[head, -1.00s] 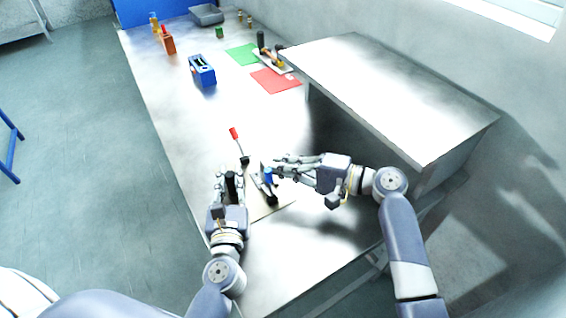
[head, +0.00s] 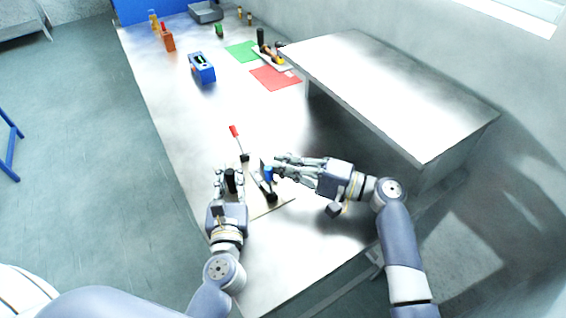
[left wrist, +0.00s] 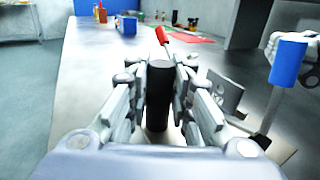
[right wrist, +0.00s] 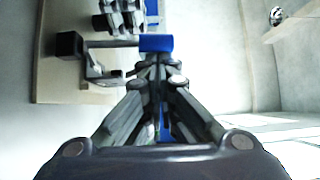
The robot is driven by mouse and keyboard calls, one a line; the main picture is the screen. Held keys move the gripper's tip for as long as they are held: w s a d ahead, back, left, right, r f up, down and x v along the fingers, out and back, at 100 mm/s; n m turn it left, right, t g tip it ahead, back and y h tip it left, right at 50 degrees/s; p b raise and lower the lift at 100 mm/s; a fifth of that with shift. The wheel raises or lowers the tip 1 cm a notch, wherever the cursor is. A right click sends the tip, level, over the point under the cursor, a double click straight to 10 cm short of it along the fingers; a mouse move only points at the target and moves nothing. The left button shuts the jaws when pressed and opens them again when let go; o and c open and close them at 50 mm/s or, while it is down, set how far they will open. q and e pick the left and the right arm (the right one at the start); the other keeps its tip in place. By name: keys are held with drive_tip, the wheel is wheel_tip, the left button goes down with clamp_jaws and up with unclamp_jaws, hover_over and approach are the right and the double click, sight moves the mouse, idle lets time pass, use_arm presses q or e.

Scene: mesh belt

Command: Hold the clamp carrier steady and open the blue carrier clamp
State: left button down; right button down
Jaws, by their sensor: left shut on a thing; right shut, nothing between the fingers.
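The clamp carrier's pale base plate (head: 284,207) lies at the near edge of the bench, with a black post (head: 230,181) standing on it. My left gripper (head: 229,176) is shut on this post, which shows between its fingers in the left wrist view (left wrist: 158,95). The blue clamp handle (head: 268,174) stands up on a metal lever, also seen in the left wrist view (left wrist: 288,62). My right gripper (head: 275,166) is shut and empty, its fingertips close beside the blue handle. In the right wrist view the handle (right wrist: 156,43) lies just past the fingertips; contact is unclear.
A raised grey shelf (head: 400,95) is at the right. A blue box (head: 202,69), a red mat (head: 275,80) and a green mat (head: 241,54) are further back. The middle of the bench is clear.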

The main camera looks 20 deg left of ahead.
drive_tip(key=shift+s, duration=0.1)
drive_tip(key=shift+s+d+n+y, duration=0.15)
drive_tip(key=shift+d+n+y, duration=0.1)
drive_tip(key=shift+n+y, duration=0.25)
drive_tip(key=shift+s+d+y, duration=0.25)
drive_tip(key=shift+d+y, duration=0.05)
drive_tip(key=shift+s+d+f, duration=0.25)
drive_tip(key=shift+s+d, duration=0.65)
drive_tip(key=shift+d, duration=0.1)
drive_tip(key=d, duration=0.4)
drive_tip(key=d+f, duration=0.1)
drive_tip(key=d, duration=0.3)
drive_tip(key=s+d+f, duration=0.1)
drive_tip(key=d, duration=0.2)
drive_tip(key=shift+d, duration=0.4)
